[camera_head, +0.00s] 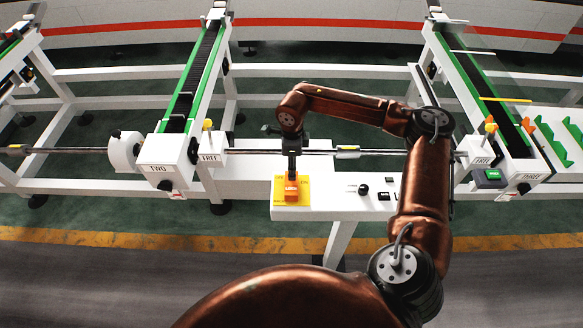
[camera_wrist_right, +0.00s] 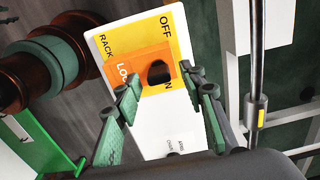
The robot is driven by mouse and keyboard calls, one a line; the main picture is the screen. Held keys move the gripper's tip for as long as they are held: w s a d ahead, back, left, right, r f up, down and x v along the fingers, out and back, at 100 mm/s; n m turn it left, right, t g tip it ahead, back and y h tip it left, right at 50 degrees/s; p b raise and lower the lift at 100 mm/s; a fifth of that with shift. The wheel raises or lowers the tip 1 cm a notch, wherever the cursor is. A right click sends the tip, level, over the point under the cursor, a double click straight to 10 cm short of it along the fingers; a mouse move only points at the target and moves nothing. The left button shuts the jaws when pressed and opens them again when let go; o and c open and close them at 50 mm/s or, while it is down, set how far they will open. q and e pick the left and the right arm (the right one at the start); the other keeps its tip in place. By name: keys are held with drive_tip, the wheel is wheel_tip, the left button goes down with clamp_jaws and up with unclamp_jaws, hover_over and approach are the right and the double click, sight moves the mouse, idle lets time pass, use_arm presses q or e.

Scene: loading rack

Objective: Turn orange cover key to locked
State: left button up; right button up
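The orange cover (camera_head: 291,190) sits on a yellow plate (camera_head: 277,197) at the left end of a white control panel. In the right wrist view the cover (camera_wrist_right: 137,67) shows the letters "LOC", its remaining lettering hidden. A dark round key or knob (camera_wrist_right: 159,72) stands on it. The yellow plate (camera_wrist_right: 158,24) reads "OFF" and "RACK", with part of another word behind a finger. My right gripper (camera_head: 291,174) points down just above the cover. In the wrist view its fingers (camera_wrist_right: 158,88) are apart, one either side of the knob. Contact cannot be told. My left gripper is not in view.
The white panel (camera_head: 333,203) also carries a black knob (camera_head: 363,189) and small dark switches. Rack lane TWO (camera_head: 168,168) stands left, with another green-edged lane (camera_head: 510,142) at right. A long metal shaft (camera_head: 80,150) runs behind the panel. The floor in front is clear.

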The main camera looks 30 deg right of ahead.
drive_tip(key=shift+a+f, duration=0.1)
drive_tip(key=shift+f, duration=0.5)
clamp_jaws()
